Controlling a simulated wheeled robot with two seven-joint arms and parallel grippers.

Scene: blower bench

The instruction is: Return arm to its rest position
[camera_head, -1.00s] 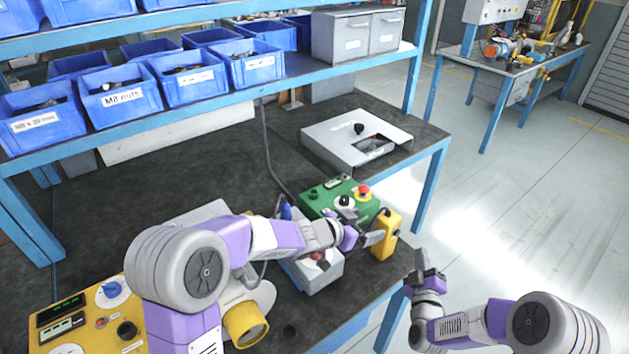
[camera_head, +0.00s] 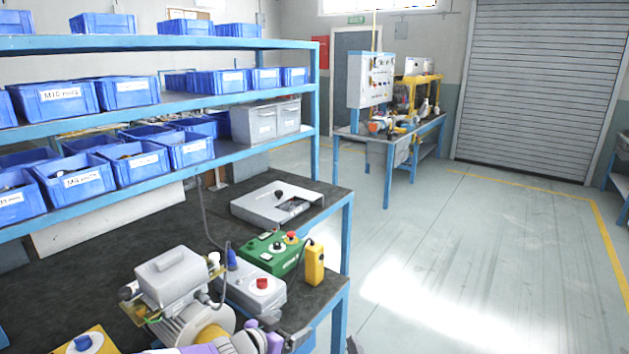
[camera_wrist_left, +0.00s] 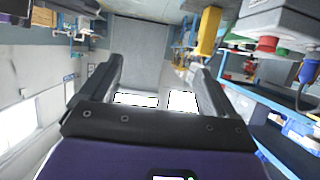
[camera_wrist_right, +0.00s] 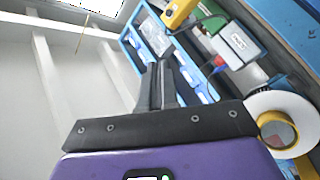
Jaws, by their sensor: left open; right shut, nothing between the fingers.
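My left arm, purple and white, shows at the bottom of the head view, its gripper (camera_head: 298,340) low by the bench's front edge. In the left wrist view my left gripper (camera_wrist_left: 158,72) is open, with nothing between its fingers. My right gripper shows in the head view only as a dark tip (camera_head: 353,345) at the bottom edge, right of the bench. In the right wrist view my right gripper (camera_wrist_right: 163,78) is shut and empty. Most of both arms is out of the head view.
The blower (camera_head: 190,322), a grey box with a red button (camera_head: 262,284), a green control box (camera_head: 270,252) and a yellow box (camera_head: 315,263) stand on the dark bench (camera_head: 75,290). A blue shelf (camera_head: 150,127) with bins is behind. Open floor (camera_head: 440,280) lies right.

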